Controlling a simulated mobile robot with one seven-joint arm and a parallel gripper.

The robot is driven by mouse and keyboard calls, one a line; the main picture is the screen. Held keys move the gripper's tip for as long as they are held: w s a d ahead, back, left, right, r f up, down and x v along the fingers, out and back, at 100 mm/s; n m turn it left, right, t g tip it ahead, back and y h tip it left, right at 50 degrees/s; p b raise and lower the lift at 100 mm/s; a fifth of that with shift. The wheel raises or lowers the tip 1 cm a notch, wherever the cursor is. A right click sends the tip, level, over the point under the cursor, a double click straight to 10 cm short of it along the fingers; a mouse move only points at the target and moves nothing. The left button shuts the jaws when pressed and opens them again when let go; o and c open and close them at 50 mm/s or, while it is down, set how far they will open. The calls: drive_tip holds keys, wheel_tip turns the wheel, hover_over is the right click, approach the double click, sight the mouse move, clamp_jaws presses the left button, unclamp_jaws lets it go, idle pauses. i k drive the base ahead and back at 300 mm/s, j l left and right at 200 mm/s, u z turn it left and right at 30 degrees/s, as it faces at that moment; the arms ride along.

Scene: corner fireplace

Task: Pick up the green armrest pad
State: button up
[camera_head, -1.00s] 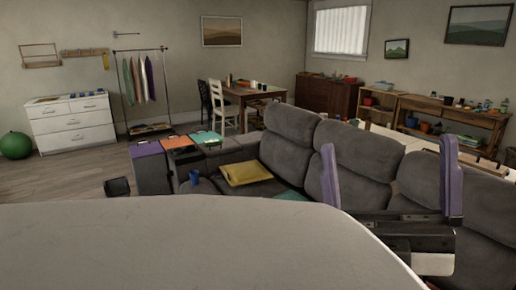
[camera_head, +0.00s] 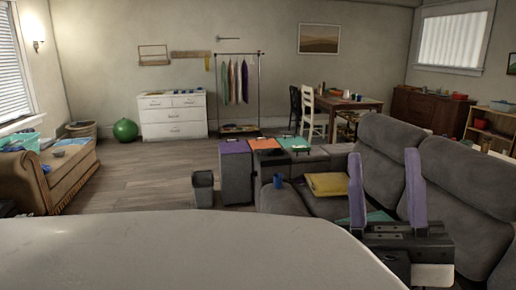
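A green, teal-tinted pad (camera_head: 294,144) lies flat on top of the grey sofa's left end, with a small dark item on it. An orange pad (camera_head: 264,144) and a purple pad (camera_head: 235,147) lie in a row to its left. Another teal-green flat piece (camera_head: 380,216) shows on the sofa seat, partly hidden behind my gripper. My gripper (camera_head: 383,155) is in the right foreground, with its two purple fingers upright and spread apart. It is open and empty, and well apart from the pads.
The wooden floor (camera_head: 150,180) is clear between the bin and the brown couch (camera_head: 62,175).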

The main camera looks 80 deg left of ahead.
sight(298, 147)
drive_tip(key=u, duration=1.35)
